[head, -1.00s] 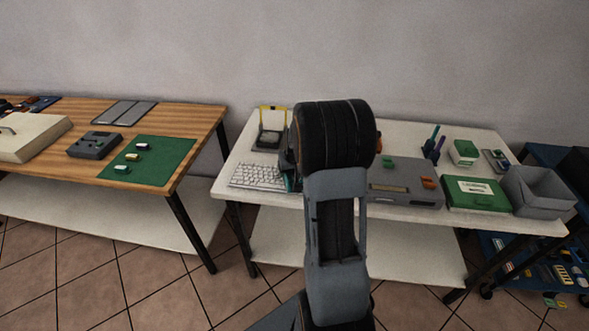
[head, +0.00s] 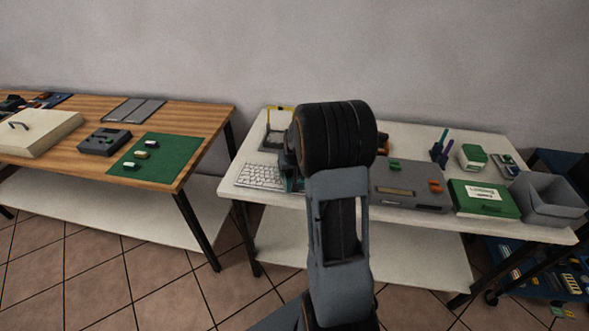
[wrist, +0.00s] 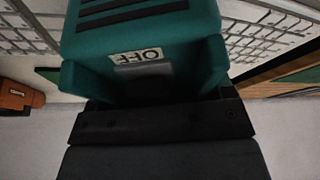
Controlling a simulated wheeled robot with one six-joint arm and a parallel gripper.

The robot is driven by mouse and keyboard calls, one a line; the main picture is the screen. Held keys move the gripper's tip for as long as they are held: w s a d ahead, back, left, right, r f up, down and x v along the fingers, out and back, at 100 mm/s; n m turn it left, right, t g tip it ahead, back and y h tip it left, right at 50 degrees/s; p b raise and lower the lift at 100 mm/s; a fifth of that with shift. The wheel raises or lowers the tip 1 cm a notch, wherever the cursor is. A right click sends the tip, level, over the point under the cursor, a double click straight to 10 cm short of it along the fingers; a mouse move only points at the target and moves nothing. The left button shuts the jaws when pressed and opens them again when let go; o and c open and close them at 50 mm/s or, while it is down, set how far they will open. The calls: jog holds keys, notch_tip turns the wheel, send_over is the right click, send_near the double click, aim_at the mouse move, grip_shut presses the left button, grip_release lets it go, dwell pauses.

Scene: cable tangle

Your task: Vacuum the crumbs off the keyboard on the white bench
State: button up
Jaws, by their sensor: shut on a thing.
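The white keyboard (head: 259,176) lies at the left front of the white bench (head: 300,208). In the wrist view its keys (wrist: 268,28) show on both sides of a teal hand vacuum (wrist: 140,32) with a label reading OFF. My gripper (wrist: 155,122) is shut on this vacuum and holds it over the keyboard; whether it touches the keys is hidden. In the head view my arm covers most of the vacuum and the keyboard's right end. I cannot make out any crumbs.
A grey case (head: 412,196), a green box (head: 484,198) and a grey bin (head: 548,198) stand along the bench to the right. A yellow-framed stand (head: 279,130) is behind the keyboard. A wooden table (head: 205,118) stands to the left, across a gap.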

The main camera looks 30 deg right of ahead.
jog(key=shift+w+a, duration=0.15)
jog(key=shift+w+a, duration=0.65)
jog(key=shift+r, duration=0.15)
dwell(0.8)
jog(key=shift+r+p, duration=2.3)
jog(key=shift+r, duration=1.15)
jog(key=shift+f, duration=0.1)
